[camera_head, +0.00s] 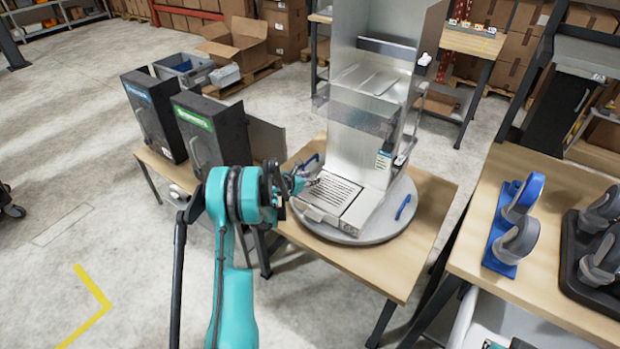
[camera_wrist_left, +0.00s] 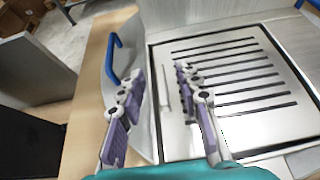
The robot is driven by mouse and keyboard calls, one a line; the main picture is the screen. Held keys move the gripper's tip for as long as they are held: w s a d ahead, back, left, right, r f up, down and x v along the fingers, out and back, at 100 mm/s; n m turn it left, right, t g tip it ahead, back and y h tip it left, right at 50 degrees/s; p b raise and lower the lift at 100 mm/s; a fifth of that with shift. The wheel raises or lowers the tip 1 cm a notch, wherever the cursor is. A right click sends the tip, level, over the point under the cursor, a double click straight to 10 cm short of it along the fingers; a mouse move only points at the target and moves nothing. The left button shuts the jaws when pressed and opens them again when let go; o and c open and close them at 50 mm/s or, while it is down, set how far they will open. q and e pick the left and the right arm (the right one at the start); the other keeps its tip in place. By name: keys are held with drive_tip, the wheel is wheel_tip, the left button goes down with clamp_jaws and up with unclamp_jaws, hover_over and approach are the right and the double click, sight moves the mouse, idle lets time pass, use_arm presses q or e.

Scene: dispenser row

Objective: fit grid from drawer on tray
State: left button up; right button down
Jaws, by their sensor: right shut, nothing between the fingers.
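A slotted metal grid (camera_head: 336,190) lies flat on the base tray (camera_head: 364,215) of the tall steel dispenser. In the left wrist view the grid (camera_wrist_left: 235,75) fills the right half, with dark parallel slots. My left gripper (camera_head: 307,183) is at the grid's left edge. In the left wrist view my left gripper (camera_wrist_left: 157,75) has its fingers apart with nothing held between them. One finger overlaps the grid's left part; the other is over the round plate beside it. Whether either finger touches is unclear. My right gripper is not recognisable in view.
The dispenser stands on a round turntable (camera_head: 383,235) with blue handles (camera_head: 404,207) on a wooden table. Two dark cabinets (camera_head: 208,125) stand left. A right table (camera_head: 540,270) holds blue and grey handled parts. A partly visible white drawer (camera_head: 475,325) sits below it.

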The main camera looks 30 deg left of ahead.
use_arm(q)
drive_tip(key=v, duration=1.2)
drive_tip(key=s+d+r+m+g, duration=0.2)
drive_tip(key=s+d+r+m, duration=0.25)
drive_tip(key=d+m, duration=0.4)
drive_tip(key=s+d+r+m+g, duration=0.1)
drive_tip(key=s+d+r+m, duration=0.2)
drive_tip(key=d+r+m, duration=0.55)
drive_tip(key=s+d+m, duration=0.4)
drive_tip(key=s+m, duration=0.2)
drive_tip(key=s+d+f+m+g, duration=0.1)
drive_tip(key=s+d+m, duration=0.2)
drive_tip(key=s+m, duration=0.3)
drive_tip(key=s+d+f+m+g+y, duration=0.1)
drive_tip(key=s+d+m, duration=0.3)
drive_tip(key=s+m, duration=0.2)
drive_tip(key=s, duration=0.2)
drive_tip(key=shift+s+d, duration=0.25)
drive_tip(key=shift+d, duration=0.05)
drive_tip(key=shift+d+f, duration=0.1)
drive_tip(key=shift+f, duration=0.05)
